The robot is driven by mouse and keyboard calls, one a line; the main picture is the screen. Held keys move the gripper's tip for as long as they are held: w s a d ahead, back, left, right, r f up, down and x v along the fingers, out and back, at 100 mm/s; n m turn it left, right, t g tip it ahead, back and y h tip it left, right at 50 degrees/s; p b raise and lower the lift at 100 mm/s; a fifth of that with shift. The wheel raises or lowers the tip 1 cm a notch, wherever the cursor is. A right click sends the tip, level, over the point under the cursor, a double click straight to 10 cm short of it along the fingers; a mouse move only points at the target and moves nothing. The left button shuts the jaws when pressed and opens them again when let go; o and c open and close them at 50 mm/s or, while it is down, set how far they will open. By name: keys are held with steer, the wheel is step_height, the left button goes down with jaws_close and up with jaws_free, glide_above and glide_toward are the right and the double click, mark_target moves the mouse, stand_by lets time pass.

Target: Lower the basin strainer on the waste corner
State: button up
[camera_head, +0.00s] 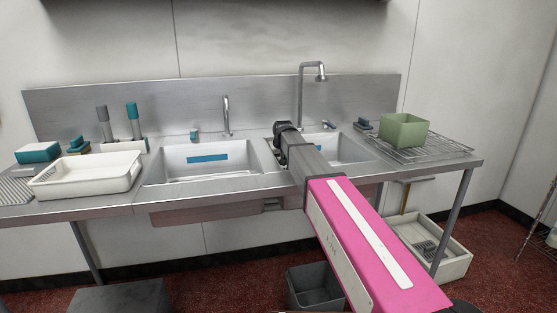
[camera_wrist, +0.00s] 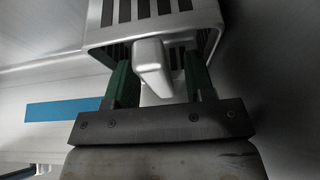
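The basin strainer (camera_wrist: 205,38), a pale metal basket with dark slots, fills the top middle of the wrist view. A blunt grey handle or tab (camera_wrist: 152,66) projects from it toward me. My gripper (camera_wrist: 160,82) has its two green fingers on either side of this tab. A gap shows between the tab and the right finger; the left finger is very close to it or touching. In the head view my arm covers the space around the right basin (camera_head: 345,150), and I cannot make out the strainer or fingertips. I cannot identify the waste corner with certainty.
The left basin (camera_head: 212,172) looks empty. A white tray (camera_head: 85,188) stands left on the counter. A green box (camera_head: 403,131) sits on a wire rack (camera_head: 440,150) at right. Taps rise behind the basins. A dark bin (camera_head: 315,287) is on the floor below.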

steer(key=v, duration=1)
steer(key=shift+s+r, duration=0.15)
steer(key=shift+r, duration=0.25)
